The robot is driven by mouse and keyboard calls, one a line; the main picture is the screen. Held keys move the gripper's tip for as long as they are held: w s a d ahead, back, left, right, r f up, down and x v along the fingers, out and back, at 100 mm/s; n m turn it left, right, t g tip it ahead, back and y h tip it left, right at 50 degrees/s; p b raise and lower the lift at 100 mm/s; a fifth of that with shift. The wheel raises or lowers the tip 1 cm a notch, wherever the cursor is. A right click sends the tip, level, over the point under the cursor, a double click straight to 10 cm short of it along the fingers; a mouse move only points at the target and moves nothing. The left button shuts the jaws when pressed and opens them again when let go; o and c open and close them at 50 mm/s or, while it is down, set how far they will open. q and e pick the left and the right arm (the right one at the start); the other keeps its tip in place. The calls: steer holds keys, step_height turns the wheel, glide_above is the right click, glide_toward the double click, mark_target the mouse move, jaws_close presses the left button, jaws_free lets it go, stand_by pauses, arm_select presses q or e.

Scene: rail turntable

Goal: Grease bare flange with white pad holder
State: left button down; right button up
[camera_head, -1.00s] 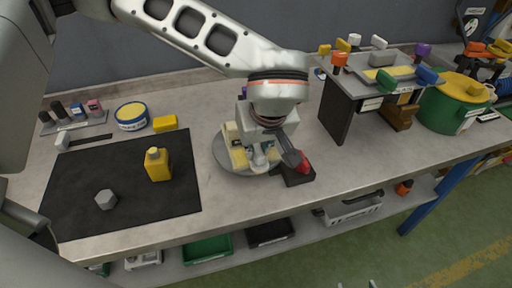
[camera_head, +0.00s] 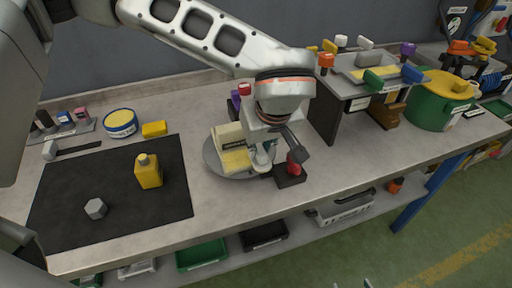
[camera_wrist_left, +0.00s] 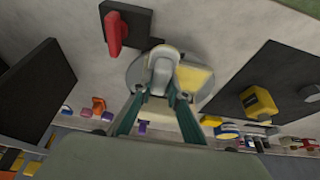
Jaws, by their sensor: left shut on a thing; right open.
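My left gripper (camera_head: 265,155) is shut on a white pad holder (camera_wrist_left: 162,65), seen between its fingers in the left wrist view. The holder is over the right part of a round grey turntable plate (camera_head: 212,160). A cream block (camera_head: 229,135) with a yellow-topped part (camera_head: 236,160) sits on the plate, left of my gripper. The yellow face also shows beside the holder in the left wrist view (camera_wrist_left: 196,79). My wrist hides part of the plate; I cannot tell whether the pad touches a flange. My right gripper (camera_head: 353,285) barely shows at the bottom edge, open.
A red lever on a black base (camera_head: 290,178) stands close right of the plate. A black mat (camera_head: 100,205) holds a yellow bottle (camera_head: 148,171) and a grey hex piece (camera_head: 95,208). A yellow tin (camera_head: 121,123) stands behind. A raised rack (camera_head: 325,105) and green pot (camera_head: 435,110) are right.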

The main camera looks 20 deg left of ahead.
arm_select(q)
steer(key=shift+w+d, duration=0.3)
steer(key=shift+d, duration=0.2)
steer(key=shift+a, duration=0.1)
steer(key=shift+s+a+f, duration=0.2)
steer(key=shift+s+a, duration=0.45)
steer(key=shift+a, duration=0.15)
steer(key=shift+a, duration=0.1)
steer(key=shift+s+a+r, duration=0.1)
steer(key=shift+s+a, duration=0.5)
steer(key=shift+a, duration=0.15)
